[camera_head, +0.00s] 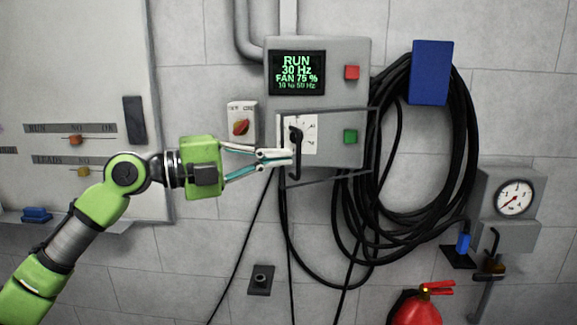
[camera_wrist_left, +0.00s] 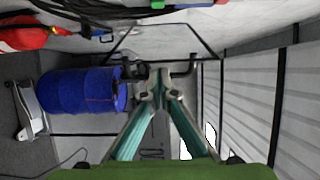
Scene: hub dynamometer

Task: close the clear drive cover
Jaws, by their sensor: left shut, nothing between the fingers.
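The clear drive cover (camera_head: 335,178) is a see-through panel with a thin dark frame, in front of the lower part of the grey drive box (camera_head: 335,46). Its outline looks skewed against the box, so it seems to stand off the front; the angle is hard to judge. It also shows in the left wrist view (camera_wrist_left: 165,40) as a dark outline. A black handle (camera_head: 298,170) is at its left side. My left gripper (camera_head: 287,156) is shut and empty, with its tips at the handle. I cannot tell whether they touch it. My right gripper is out of view.
The box has a lit screen (camera_head: 297,73), a red button (camera_head: 352,73) and a green button (camera_head: 350,137). Coiled black cables (camera_head: 466,150) hang right. A gauge (camera_head: 514,198) and fire extinguisher (camera_head: 418,306) are lower right.

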